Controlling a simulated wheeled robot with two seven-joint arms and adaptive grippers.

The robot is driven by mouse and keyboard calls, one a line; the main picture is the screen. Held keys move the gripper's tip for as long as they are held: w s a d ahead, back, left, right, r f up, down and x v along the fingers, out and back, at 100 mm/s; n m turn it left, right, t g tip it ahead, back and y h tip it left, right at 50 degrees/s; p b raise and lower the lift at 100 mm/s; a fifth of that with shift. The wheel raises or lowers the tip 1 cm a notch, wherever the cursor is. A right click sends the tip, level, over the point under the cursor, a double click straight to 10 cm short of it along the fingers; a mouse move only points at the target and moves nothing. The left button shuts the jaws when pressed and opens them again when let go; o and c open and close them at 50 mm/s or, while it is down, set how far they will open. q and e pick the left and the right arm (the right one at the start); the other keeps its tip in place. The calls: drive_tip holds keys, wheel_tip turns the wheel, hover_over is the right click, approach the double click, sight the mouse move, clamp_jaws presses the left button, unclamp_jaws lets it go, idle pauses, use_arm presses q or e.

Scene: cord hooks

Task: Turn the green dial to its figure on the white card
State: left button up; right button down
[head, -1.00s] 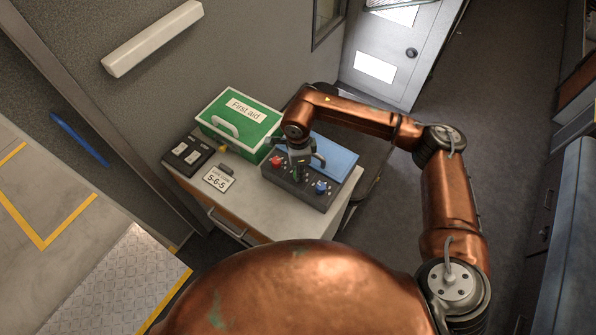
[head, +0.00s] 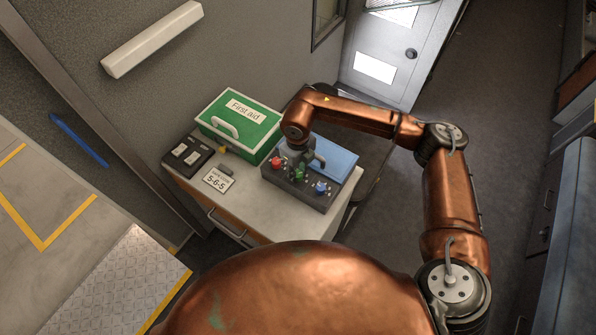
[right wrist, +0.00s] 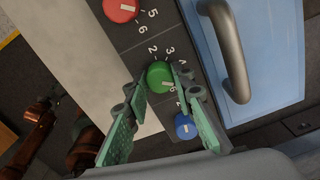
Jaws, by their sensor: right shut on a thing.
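The green dial (head: 300,174) is the middle one on a dark dial box (head: 325,205). In the right wrist view the green dial (right wrist: 158,73) sits between the two fingers of my right gripper (right wrist: 158,84), which is shut on it. Its white pointer mark aims to the lower right, near a figure that looks like 6, partly hidden by a finger. In the head view my right gripper (head: 298,158) reaches down over the dial from above. The white card (head: 218,180) lies left of the box and reads 5-6-5. My left gripper is out of view.
A red dial (head: 276,161) and a blue dial (head: 320,187) flank the green one. A blue case (head: 343,163) with a grey handle (right wrist: 228,50) stands close behind. A green first aid box (head: 262,127) and a black box (head: 183,147) stand to the left.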

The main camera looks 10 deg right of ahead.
sight(298, 174)
drive_tip(key=m, duration=0.4)
drive_tip(key=shift+r+m+p, duration=0.1)
drive_tip(key=shift+m+p, duration=0.2)
drive_tip(key=shift+p, duration=0.1)
drive_tip(key=shift+m+p, duration=0.45)
drive_tip(key=shift+m, duration=1.55)
drive_tip(key=shift+a, duration=0.1)
drive_tip(key=c, duration=1.7)
unclamp_jaws()
drive_tip(key=shift+o, duration=0.2)
wheel_tip(298, 174, up, 12)
